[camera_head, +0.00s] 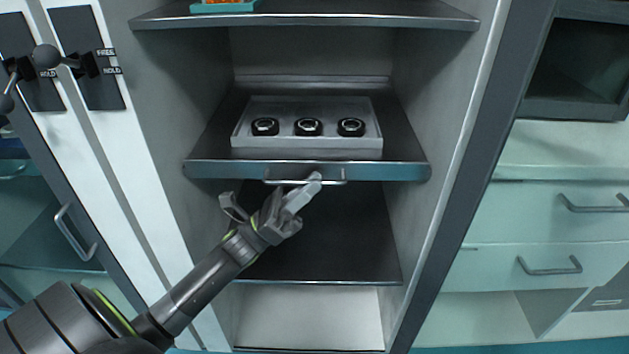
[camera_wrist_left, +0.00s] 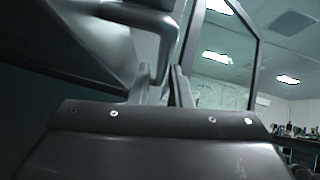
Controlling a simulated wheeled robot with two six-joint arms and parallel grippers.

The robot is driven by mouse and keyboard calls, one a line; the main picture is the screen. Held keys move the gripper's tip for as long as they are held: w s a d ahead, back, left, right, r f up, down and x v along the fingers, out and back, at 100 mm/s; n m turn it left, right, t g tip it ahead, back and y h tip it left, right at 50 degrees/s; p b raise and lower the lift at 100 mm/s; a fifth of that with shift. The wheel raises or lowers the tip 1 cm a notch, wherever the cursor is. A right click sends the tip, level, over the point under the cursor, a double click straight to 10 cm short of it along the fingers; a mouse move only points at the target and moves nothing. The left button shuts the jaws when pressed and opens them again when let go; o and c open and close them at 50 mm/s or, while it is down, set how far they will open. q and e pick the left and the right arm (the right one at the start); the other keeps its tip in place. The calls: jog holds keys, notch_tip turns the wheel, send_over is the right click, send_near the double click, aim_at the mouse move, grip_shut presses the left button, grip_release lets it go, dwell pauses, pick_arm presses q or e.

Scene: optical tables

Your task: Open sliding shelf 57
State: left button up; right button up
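The sliding shelf (camera_head: 210,170) is a grey metal shelf with a blue-grey front edge, at mid height in the open cabinet. No number is legible on it. A thin metal bar handle (camera_head: 335,182) is fixed along its front. My left gripper (camera_head: 312,182) reaches up from the lower left, and its fingertips overlap the handle's right half. The fingers look close together; whether they are closed around the bar is not clear. In the left wrist view, a grey curved bar, seemingly the handle (camera_wrist_left: 160,40), stands close by the fingers. My right gripper is not in view.
A grey tray (camera_head: 305,143) with three round black parts rests on the shelf. An upper shelf (camera_head: 310,20) and a lower shelf (camera_head: 330,245) sit above and below. A white post with black levers (camera_head: 90,65) stands left; drawers (camera_head: 550,220) stand right.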

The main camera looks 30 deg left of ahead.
pick_arm(q)
jog(key=shift+x, duration=0.9)
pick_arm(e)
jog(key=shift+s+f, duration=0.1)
pick_arm(q)
grip_shut()
